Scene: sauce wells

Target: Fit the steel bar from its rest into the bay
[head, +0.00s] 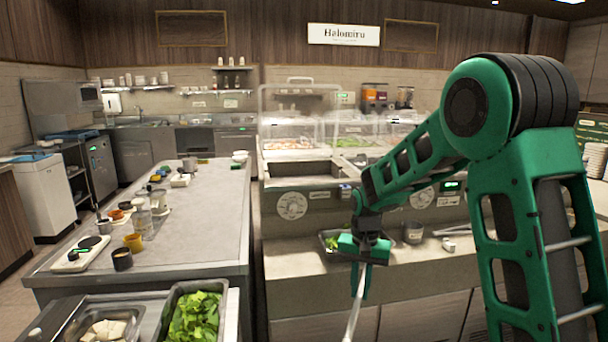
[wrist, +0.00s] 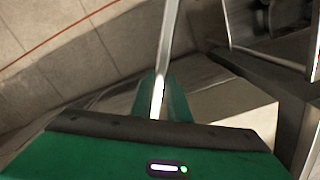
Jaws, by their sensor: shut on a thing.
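My gripper (head: 360,285) is in front of the serving counter in the head view, pointing down. It is shut on the steel bar (head: 352,321), a thin bright bar that runs down out of the bottom of the picture. In the wrist view the steel bar (wrist: 168,45) stretches away from between the green fingers of my gripper (wrist: 158,96); its far end is cut off by the top edge. An open rectangular well (head: 303,183) shows in the counter at the left; I cannot tell if it is the bay. The bar's rest cannot be made out.
The serving counter (head: 292,238) has a ledge with a tray of greens (head: 331,240) behind my gripper and a grey cup (head: 413,233) to the right. A long prep table (head: 215,215) stands left, with a pan of lettuce (head: 196,318) in front. Floor shows between them.

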